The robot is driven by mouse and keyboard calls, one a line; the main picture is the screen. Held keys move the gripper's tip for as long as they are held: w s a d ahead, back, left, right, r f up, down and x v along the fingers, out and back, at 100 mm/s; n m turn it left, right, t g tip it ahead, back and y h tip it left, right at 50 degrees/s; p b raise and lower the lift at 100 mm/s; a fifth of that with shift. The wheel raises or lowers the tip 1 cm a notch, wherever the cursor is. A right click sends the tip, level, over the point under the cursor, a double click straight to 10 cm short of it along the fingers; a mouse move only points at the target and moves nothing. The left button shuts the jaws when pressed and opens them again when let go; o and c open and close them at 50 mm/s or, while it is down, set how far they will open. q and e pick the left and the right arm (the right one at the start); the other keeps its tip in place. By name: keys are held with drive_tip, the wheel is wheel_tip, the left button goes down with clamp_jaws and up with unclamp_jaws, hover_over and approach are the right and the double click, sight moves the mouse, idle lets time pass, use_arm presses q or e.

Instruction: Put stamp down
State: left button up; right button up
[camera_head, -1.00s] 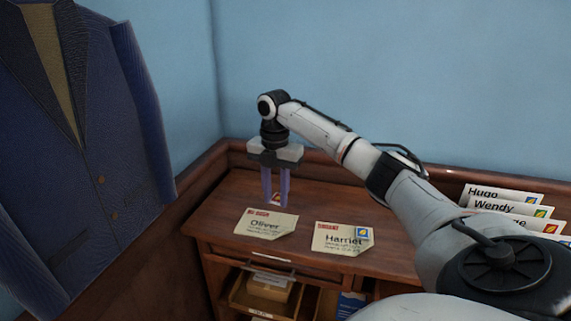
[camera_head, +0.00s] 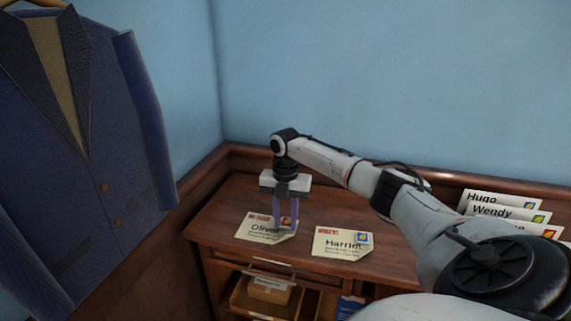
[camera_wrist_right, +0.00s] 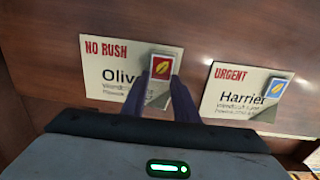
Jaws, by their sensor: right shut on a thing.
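My right gripper (camera_head: 286,222) points down over the upper right part of the "Oliver" envelope (camera_head: 257,236), which is marked "NO RUSH". It is shut on a red stamp (camera_head: 287,220) with a yellow leaf. In the right wrist view the stamp (camera_wrist_right: 161,67) shows between the fingertips (camera_wrist_right: 160,78), over the envelope's top right corner (camera_wrist_right: 110,65). I cannot tell whether the stamp touches the paper. The "Harriet" envelope (camera_head: 335,246), marked "URGENT", lies to the right with a blue stamp (camera_head: 363,238) at its top right. My left gripper is not in view.
The wooden desk (camera_head: 225,215) has a raised back edge and open compartments below with a box (camera_head: 268,290). Envelopes (camera_head: 503,205) labelled "Hugo" and "Wendy" stand at the right. A blue jacket (camera_head: 95,150) hangs at the left. Desk behind the two envelopes is clear.

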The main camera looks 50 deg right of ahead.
sight(286, 226)
drive_tip(key=shift+f, duration=0.2)
drive_tip(key=shift+f, duration=0.1)
drive_tip(key=o, duration=1.1)
wheel_tip(286, 226, up, 12)
drive_tip(key=shift+s, duration=0.1)
idle(0.3)
